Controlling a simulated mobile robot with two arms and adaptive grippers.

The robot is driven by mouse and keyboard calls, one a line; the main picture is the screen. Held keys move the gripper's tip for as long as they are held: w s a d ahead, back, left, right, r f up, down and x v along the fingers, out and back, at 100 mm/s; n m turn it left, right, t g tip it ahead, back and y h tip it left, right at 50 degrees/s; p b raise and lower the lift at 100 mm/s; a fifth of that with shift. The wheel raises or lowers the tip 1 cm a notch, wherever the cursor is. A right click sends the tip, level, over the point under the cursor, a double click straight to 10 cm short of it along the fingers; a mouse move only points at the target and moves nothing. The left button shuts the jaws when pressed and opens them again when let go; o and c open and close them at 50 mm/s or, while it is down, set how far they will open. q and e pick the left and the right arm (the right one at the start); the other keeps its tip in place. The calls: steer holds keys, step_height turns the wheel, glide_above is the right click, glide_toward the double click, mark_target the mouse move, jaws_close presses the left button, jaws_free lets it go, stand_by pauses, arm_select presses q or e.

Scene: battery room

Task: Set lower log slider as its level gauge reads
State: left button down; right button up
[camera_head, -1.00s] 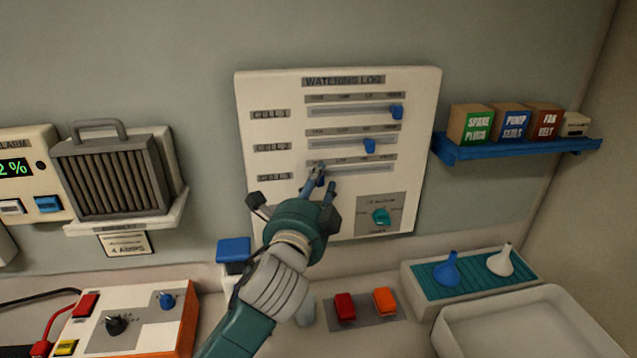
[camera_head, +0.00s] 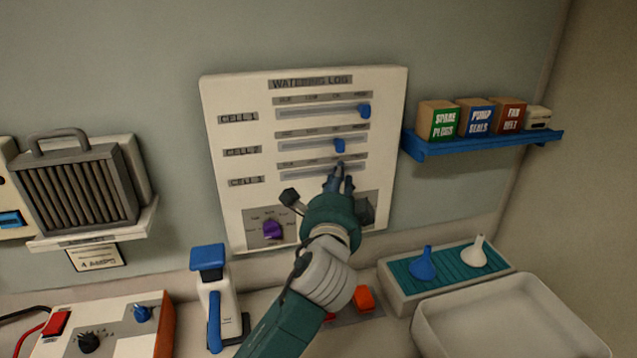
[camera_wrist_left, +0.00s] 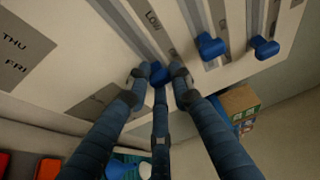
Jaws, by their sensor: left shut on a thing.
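The cream watering log panel (camera_head: 225,190) hangs on the wall with three horizontal slider tracks. My left gripper (camera_head: 338,184) is at the lower track (camera_head: 300,175), right of its middle, and covers its knob in the head view. The left wrist view shows my left gripper (camera_wrist_left: 159,74) shut on the lower slider's blue knob (camera_wrist_left: 158,71). A label reading "Low" shows there. The upper slider's blue knob (camera_head: 364,110) is at its track's right end, and the middle slider's blue knob (camera_head: 340,145) is right of centre. I cannot pick out a level gauge. My right gripper is out of view.
A purple dial (camera_head: 272,229) is low on the panel. A blue shelf (camera_head: 485,144) with small boxes is to the right. Below are a blue-topped tool (camera_head: 208,257), funnels on a teal rack (camera_head: 398,286) and a white tray (camera_head: 510,325).

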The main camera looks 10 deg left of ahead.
arm_select(q)
steer(key=shift+s+a, duration=0.1)
steer(key=c, duration=1.8)
jaws_free()
steer(key=s, duration=1.2)
steer(key=shift+f, duration=0.1)
